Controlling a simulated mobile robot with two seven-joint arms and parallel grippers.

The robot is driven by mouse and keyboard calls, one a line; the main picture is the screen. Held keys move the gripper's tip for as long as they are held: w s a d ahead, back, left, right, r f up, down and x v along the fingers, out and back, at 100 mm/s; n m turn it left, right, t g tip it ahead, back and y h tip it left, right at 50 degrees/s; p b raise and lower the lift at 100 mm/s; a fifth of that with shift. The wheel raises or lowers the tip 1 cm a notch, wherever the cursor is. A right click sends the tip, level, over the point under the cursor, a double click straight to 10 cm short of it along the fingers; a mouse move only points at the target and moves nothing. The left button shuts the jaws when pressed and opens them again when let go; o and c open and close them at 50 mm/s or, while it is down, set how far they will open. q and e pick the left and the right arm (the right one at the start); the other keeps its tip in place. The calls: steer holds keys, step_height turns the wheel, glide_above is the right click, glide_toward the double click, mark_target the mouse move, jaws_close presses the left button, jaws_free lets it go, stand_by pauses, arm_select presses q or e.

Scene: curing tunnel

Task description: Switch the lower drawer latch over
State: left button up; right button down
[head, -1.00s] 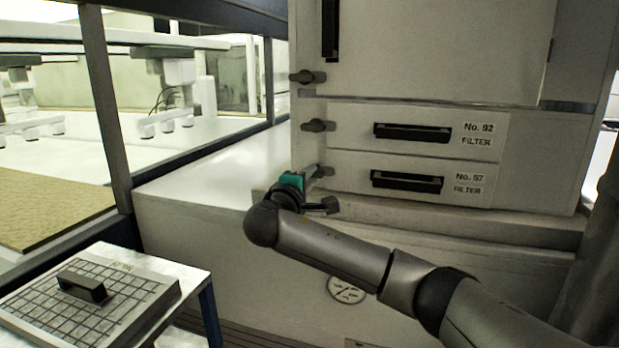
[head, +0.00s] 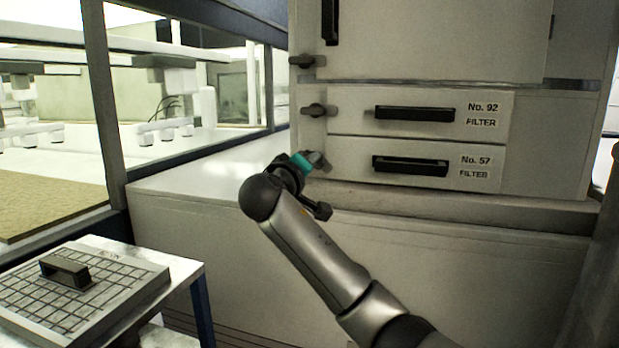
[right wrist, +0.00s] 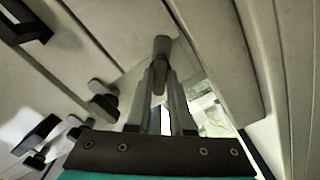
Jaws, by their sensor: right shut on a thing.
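The lower drawer (head: 345,175), labelled No. 57, is closed flush in the white cabinet, with a black handle (head: 410,166). My right gripper (head: 319,161) is at the left edge of this drawer. In the right wrist view its two fingers (right wrist: 160,92) are shut around the grey lever of the lower latch (right wrist: 161,48), one on each side. In the head view the gripper hides most of this latch, so its exact angle is hard to tell. My left gripper is in neither view.
The upper drawer No. 92 has a latch (head: 318,110) lying sideways just above my gripper. Another latch (head: 306,62) sits by the cabinet door above. A ledge (head: 450,204) runs below the drawers. A small table with a gridded, handled panel (head: 120,285) stands at lower left.

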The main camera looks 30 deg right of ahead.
steer(key=m+b, duration=0.4)
steer(key=m, duration=0.1)
steer(key=shift+f+m, duration=0.2)
steer(key=shift+m, duration=0.1)
steer(key=shift+r+m+b, duration=0.2)
steer(key=shift+m+b, duration=1)
steer(key=shift+m, duration=1)
steer(key=c, duration=0.8)
jaws_free()
steer(key=b+v, duration=0.1)
steer(key=v, duration=1.4)
steer(key=shift+b, duration=0.3)
steer(key=shift+s, duration=0.1)
